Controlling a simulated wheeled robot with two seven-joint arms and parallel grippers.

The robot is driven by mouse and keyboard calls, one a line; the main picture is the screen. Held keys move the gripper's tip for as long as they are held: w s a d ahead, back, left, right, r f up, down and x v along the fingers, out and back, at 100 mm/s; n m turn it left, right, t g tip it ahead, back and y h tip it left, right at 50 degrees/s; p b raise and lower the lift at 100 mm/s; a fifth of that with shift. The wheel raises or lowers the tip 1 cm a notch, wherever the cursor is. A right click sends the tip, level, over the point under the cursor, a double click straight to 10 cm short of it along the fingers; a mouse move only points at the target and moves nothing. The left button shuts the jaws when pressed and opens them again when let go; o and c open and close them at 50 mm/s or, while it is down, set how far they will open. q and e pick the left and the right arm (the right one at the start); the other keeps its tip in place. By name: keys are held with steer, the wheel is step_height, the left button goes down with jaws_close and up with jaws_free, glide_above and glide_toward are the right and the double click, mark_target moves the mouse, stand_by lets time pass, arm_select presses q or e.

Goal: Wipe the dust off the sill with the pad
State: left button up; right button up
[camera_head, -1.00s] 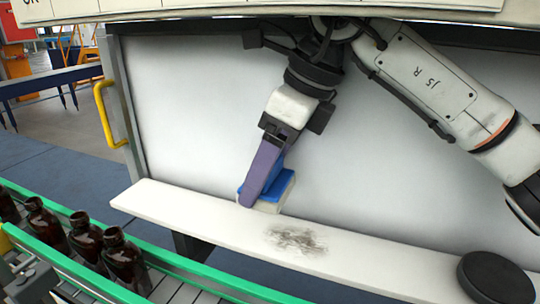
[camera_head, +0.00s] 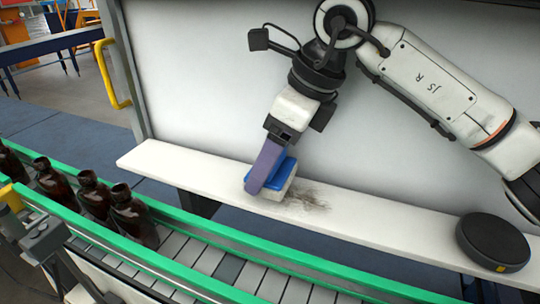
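The long white sill (camera_head: 400,232) runs along the front of a pale panel. A dark, scratchy dust patch (camera_head: 312,197) lies on its middle. The pad (camera_head: 284,180), blue on top and whitish below, is at the left edge of the dust and hides part of it. It appears to rest on the sill, though its underside is hidden. My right gripper (camera_head: 263,177), with purple fingers, comes down from above and is shut on the pad. The far finger is mostly hidden. My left gripper is not in view.
A black round disc-shaped thing (camera_head: 493,242) sits at the sill's right end. A conveyor with green rails (camera_head: 170,262) runs in front of the sill, with several amber bottles (camera_head: 131,212) at its left. A yellow handle (camera_head: 107,75) is on the panel's left frame. The sill's left part is clear.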

steer(key=shift+f+b, duration=0.85)
steer(key=shift+f, duration=0.2)
stand_by(0.4)
steer(key=shift+d, duration=0.15)
